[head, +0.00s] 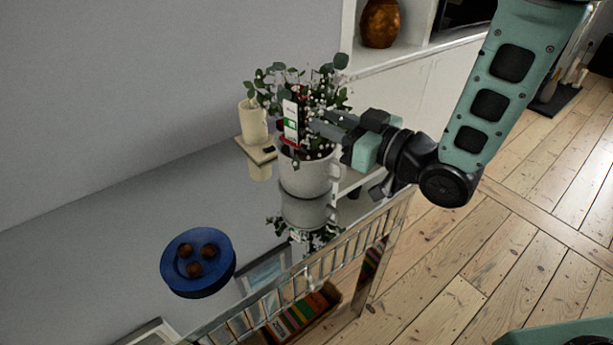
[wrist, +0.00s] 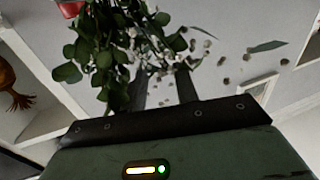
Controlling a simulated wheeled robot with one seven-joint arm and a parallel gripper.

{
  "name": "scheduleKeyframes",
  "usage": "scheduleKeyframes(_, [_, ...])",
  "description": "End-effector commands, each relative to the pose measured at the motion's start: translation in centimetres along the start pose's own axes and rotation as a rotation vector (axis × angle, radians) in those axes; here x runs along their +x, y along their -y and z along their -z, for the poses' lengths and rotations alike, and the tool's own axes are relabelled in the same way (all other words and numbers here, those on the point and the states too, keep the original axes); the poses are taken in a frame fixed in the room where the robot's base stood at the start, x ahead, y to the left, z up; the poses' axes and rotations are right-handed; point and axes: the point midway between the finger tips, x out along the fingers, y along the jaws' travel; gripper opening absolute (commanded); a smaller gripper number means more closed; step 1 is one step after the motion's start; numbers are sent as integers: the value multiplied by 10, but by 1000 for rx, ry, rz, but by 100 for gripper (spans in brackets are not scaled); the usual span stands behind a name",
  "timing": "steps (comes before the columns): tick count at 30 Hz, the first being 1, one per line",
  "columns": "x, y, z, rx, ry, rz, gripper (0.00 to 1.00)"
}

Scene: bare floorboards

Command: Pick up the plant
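The plant (head: 327,92) has green leaves and small white flowers, and stands upright in a white mug-like pot (head: 308,176) on a reflective tabletop. A white, green and red tag (head: 291,124) sticks up at its front. My gripper (head: 330,124) is at the right side of the foliage, just above the pot rim, and points left into the leaves. In the wrist view its two dark fingers (wrist: 163,92) are apart, with leaves and flowers around and partly between them. The plant also fills the upper middle there (wrist: 115,45). Contact with the stems cannot be made out.
A blue plate (head: 170,268) with brown balls lies front left. A metal rail (head: 335,258) edges the table. A white shelf holds a brown vase (head: 380,23) behind.

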Motion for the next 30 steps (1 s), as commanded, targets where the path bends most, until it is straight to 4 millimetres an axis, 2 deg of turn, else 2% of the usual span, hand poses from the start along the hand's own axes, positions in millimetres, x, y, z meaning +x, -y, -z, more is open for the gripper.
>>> scheduleKeyframes(3, [10,0,-4,-2,-5,-1,30])
scheduleKeyframes(7, [27,0,3,1,-1,0,30])
scheduleKeyframes(14, [42,-1,2,1,0,-1,30])
scheduleKeyframes(22, [80,-4,1,1,0,-1,30])
scheduleKeyframes(30, [87,-4,0,1,-1,-2,30])
